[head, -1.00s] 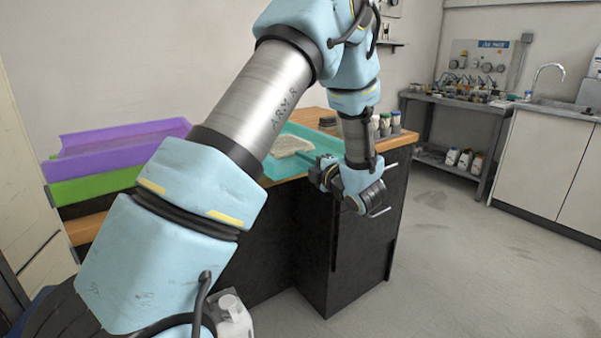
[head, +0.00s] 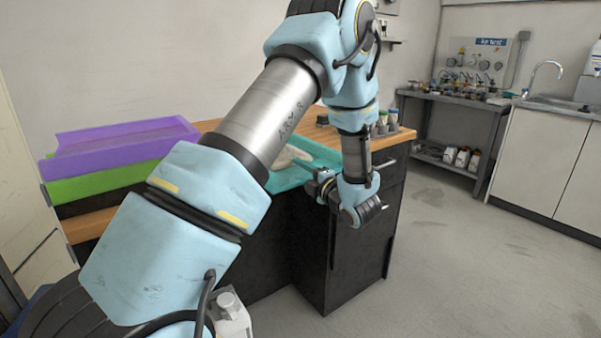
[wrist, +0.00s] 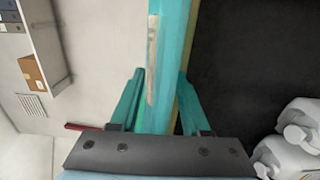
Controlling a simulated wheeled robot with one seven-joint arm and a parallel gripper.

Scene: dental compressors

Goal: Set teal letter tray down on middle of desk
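The teal letter tray (head: 290,179) is at the desk's right part in the head view, partly hidden behind my arm. A pale, flat item (head: 291,156) lies in it. My gripper (head: 318,184) is at the tray's near right edge, just beyond the desk's front side. In the wrist view, the tray's wall (wrist: 168,60) runs between the two teal fingers of my gripper (wrist: 160,76), which close on it from both sides. The desk (head: 398,138) has a wooden top and dark front. I cannot tell whether the tray's underside touches the top.
Purple (head: 120,150), green (head: 95,185) and black trays are stacked on the desk's left. Several small bottles (head: 386,124) stand at its back right corner. A workbench (head: 455,103) and a sink counter (head: 545,160) stand further right. The floor between is clear.

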